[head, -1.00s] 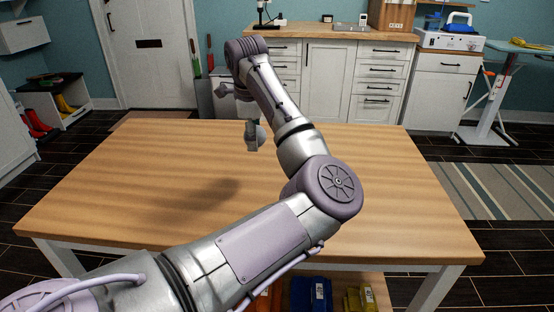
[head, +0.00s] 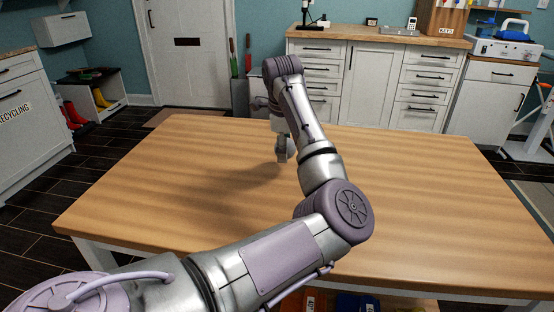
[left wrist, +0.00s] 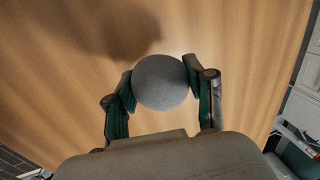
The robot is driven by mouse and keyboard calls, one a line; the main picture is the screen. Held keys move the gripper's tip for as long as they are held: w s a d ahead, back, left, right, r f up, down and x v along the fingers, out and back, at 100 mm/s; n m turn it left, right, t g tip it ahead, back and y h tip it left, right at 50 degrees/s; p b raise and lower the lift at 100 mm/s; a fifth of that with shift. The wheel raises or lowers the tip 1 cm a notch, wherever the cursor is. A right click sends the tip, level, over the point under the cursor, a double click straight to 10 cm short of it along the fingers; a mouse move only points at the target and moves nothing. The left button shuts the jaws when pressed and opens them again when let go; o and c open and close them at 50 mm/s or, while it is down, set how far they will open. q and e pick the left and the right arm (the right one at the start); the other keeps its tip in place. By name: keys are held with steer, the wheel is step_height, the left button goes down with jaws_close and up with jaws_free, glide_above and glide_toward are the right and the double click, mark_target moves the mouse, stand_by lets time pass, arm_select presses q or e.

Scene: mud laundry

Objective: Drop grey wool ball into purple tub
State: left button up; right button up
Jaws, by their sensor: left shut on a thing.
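The grey wool ball (left wrist: 160,92) is round and matte in the left wrist view. It sits between the two green-padded fingers of my left gripper (left wrist: 161,82), which is shut on it. In the head view my left gripper (head: 284,152) hangs from the end of the arm over the wooden table, toward its far side. It points down, and its shadow lies on the tabletop to its left. I cannot make out the ball clearly in the head view. The purple tub is not in view. My right gripper is not in view.
The wooden table (head: 180,175) has a bare top. Below its near edge, parts of coloured containers show. A recycling cabinet (head: 25,125) stands at the left, a shoe rack with boots (head: 92,100) behind it. White drawers and a counter (head: 375,36) line the back wall.

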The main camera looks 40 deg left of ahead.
arm_select(q)
steer(key=f+b, duration=0.2)
steer(key=f, duration=0.1)
steer(key=shift+d, duration=0.2)
steer(key=shift+a+f, duration=0.1)
steer(key=shift+f, duration=0.35)
steer(key=shift+s+a+r, duration=0.1)
steer(key=o, duration=1.1)
